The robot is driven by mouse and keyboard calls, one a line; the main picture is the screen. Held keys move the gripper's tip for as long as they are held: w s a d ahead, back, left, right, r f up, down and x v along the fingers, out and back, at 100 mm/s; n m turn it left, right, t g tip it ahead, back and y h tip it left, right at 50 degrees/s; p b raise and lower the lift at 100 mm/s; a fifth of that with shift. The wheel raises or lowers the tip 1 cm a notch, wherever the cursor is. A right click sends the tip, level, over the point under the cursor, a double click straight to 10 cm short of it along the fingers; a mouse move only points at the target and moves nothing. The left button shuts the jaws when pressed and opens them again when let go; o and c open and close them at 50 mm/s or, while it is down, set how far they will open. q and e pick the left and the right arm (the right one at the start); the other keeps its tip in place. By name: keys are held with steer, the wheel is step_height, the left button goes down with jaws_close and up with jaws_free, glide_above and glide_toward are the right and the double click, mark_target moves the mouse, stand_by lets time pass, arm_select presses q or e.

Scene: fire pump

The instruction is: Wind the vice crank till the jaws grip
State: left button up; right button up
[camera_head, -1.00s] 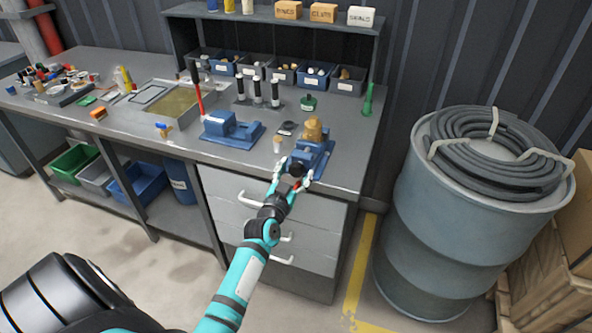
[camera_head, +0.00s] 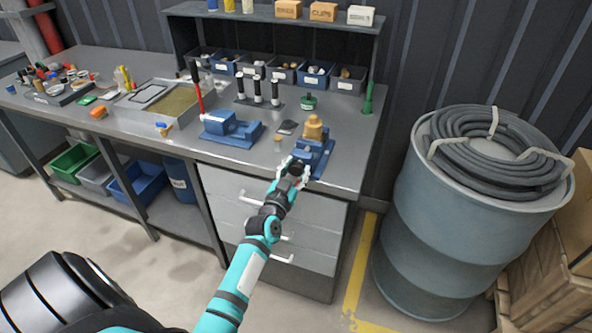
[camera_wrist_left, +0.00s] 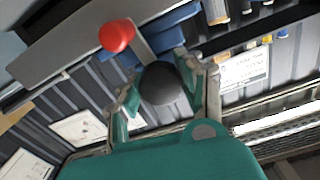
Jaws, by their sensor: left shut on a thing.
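The blue vice (camera_head: 318,160) stands near the right front edge of the workbench, with a brass-coloured part (camera_head: 313,128) at its jaws. Whether the jaws touch the part is too small to tell. My left gripper (camera_head: 294,171) is at the vice's front side. In the left wrist view, its two fingers stand on either side of a black ball knob (camera_wrist_left: 160,83), shut on it. The vice crank (camera_wrist_left: 142,45) shows there as a grey bar, with a red ball (camera_wrist_left: 117,36) beside it at upper left. My right gripper is not in view.
Another blue fixture (camera_head: 230,129) is left of the vice, with a small pale cup (camera_head: 279,139) between. A large drum (camera_head: 430,235) with coiled hose is right of the bench.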

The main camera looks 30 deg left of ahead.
arm_select(q)
steer(key=shift+n, duration=0.3)
steer(key=shift+n+p, duration=0.6)
steer(key=shift+n, duration=2.1)
steer(key=o, duration=1.2)
steer(key=v, duration=1.2)
